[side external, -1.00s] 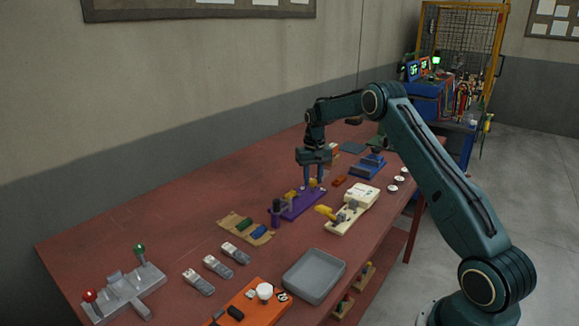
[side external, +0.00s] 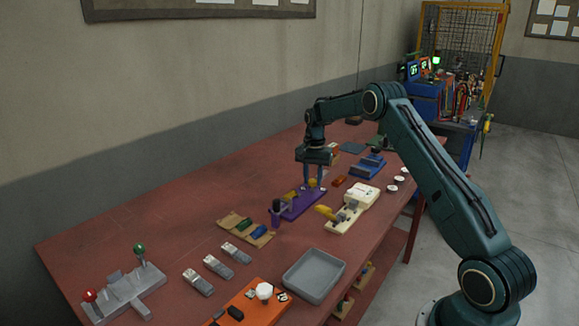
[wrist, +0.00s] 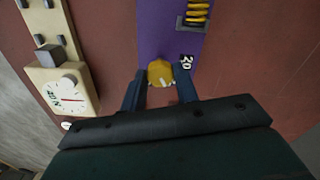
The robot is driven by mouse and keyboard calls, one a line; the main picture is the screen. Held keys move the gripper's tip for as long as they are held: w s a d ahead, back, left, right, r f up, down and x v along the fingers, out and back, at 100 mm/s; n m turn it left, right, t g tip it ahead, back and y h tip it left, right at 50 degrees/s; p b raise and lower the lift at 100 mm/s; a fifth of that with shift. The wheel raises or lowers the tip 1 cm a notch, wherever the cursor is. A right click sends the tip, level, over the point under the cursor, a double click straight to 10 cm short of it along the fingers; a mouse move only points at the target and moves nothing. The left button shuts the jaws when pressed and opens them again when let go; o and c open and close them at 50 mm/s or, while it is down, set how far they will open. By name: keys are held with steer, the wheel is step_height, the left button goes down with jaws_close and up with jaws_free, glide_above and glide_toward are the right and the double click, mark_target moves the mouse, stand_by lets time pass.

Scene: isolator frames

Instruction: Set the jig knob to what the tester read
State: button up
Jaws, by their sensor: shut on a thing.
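The purple jig (side external: 290,208) lies on the red bench, with a yellow knob (wrist: 160,73) at its end. My gripper (wrist: 158,84) points down at the jig and is shut on the knob, one finger on each side. A pale pointer mark shows on the knob's near side in the wrist view. I cannot read the dial's value.
A grey tray (side external: 313,275) and an orange panel (side external: 250,302) lie nearer the camera. A brown board (side external: 246,230) with green and blue parts is left of the jig. A blue fixture (side external: 368,166) is behind the tester.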

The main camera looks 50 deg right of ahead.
mark_target(313, 180)
steer(key=shift+r, duration=0.1)
steer(key=o, duration=1)
step_height(313, 180, up, 14)
steer(key=shift+f, duration=0.1)
stand_by(0.4)
